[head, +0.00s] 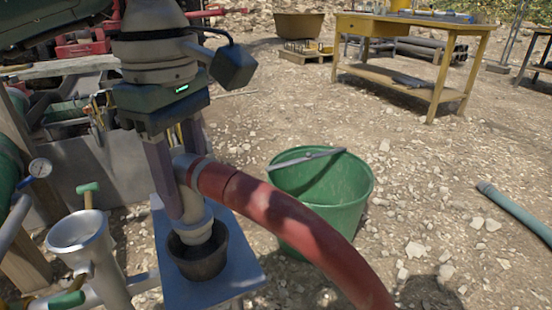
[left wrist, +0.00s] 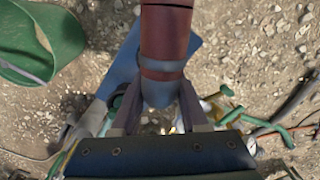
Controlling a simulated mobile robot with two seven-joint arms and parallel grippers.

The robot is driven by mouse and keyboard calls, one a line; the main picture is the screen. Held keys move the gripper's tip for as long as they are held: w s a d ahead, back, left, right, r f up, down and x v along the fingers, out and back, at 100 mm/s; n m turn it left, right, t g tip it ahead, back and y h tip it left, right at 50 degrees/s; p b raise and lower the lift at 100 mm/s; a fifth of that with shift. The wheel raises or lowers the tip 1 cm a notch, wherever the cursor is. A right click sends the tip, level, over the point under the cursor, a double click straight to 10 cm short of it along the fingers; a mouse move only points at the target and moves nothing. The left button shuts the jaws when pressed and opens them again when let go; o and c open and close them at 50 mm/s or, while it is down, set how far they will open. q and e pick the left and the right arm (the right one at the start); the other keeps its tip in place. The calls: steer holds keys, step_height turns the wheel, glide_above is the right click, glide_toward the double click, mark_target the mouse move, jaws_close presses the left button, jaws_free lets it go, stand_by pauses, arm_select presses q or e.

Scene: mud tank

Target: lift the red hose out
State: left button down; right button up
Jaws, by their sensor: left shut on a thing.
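The red hose (head: 285,215) rises from the lower right of the head view and ends in a grey elbow fitting (head: 193,212). My left gripper (head: 180,188) points down with its fingers on either side of this fitting and is shut on the hose end. The fitting's lower end is at the mouth of a dark cup (head: 197,258) on a blue stand (head: 228,272). I cannot tell how far inside the cup it sits. In the left wrist view the hose (left wrist: 165,35) runs up from between my fingers (left wrist: 160,108). My right gripper is not seen.
A green bucket (head: 345,195) stands on the gravel behind the hose. A grey funnel-topped pipe (head: 80,232) and a pressure gauge (head: 40,168) are close on the left. A yellow workbench (head: 400,35) stands farther back.

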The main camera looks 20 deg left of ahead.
arm_select(q)
step_height(320, 180, up, 16)
steer(key=p, duration=0.4)
steer(key=shift+p, duration=0.35)
